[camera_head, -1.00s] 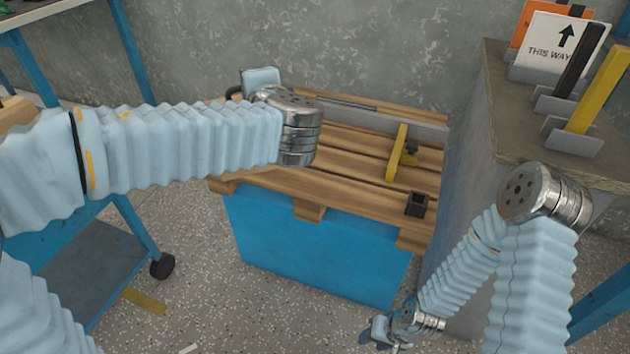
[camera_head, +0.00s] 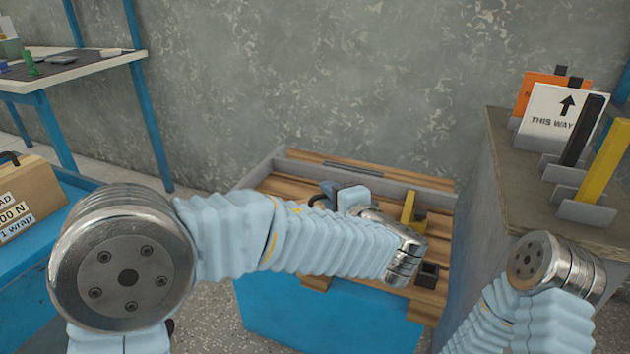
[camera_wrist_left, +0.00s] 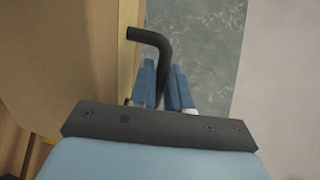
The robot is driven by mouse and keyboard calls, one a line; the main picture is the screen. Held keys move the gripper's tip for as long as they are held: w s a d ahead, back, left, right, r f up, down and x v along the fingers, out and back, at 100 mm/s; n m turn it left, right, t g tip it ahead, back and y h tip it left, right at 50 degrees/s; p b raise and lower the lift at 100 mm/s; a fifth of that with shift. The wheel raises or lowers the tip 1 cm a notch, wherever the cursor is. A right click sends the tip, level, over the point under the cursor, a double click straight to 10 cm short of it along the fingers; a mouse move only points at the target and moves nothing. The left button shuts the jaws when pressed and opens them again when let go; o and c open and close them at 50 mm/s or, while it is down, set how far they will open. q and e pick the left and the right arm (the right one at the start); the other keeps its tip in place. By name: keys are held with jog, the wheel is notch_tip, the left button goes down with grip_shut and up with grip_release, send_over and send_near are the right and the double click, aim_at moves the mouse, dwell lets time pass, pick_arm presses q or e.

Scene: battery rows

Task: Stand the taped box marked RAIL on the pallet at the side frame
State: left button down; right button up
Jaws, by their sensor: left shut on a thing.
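My left gripper (camera_head: 328,192) is over the wooden pallet (camera_head: 283,186), partly behind my own forearm. In the left wrist view its blue fingers (camera_wrist_left: 167,88) are shut on a black bent handle (camera_wrist_left: 152,36). A large tan box face (camera_wrist_left: 65,50) with a yellow strip along its edge is beside the fingers on the left; the handle reaches to it. No marking on it can be read, and my arm hides the box in the head view. A grey frame (camera_head: 360,171) runs along the pallet's back and left edges. My right gripper is not in view.
A yellow upright (camera_head: 408,207) and a black square socket (camera_head: 429,269) are on the pallet's right part. A grey cabinet (camera_head: 500,150) with signs stands close on the right. Another labelled box (camera_head: 30,195) sits on the blue cart at left.

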pick_arm(q)
jog(key=shift+d+f, duration=0.15)
jog(key=shift+d, duration=0.1)
jog(key=f, duration=0.3)
jog(key=shift+d, duration=0.35)
jog(key=shift+f, duration=0.35)
jog(key=shift+f+b, duration=0.1)
jog(key=shift+b, duration=0.2)
jog(key=c, duration=1.5)
grip_release()
jog(key=shift+f, duration=0.2)
jog(key=o, duration=0.4)
jog(key=shift+r, duration=0.1)
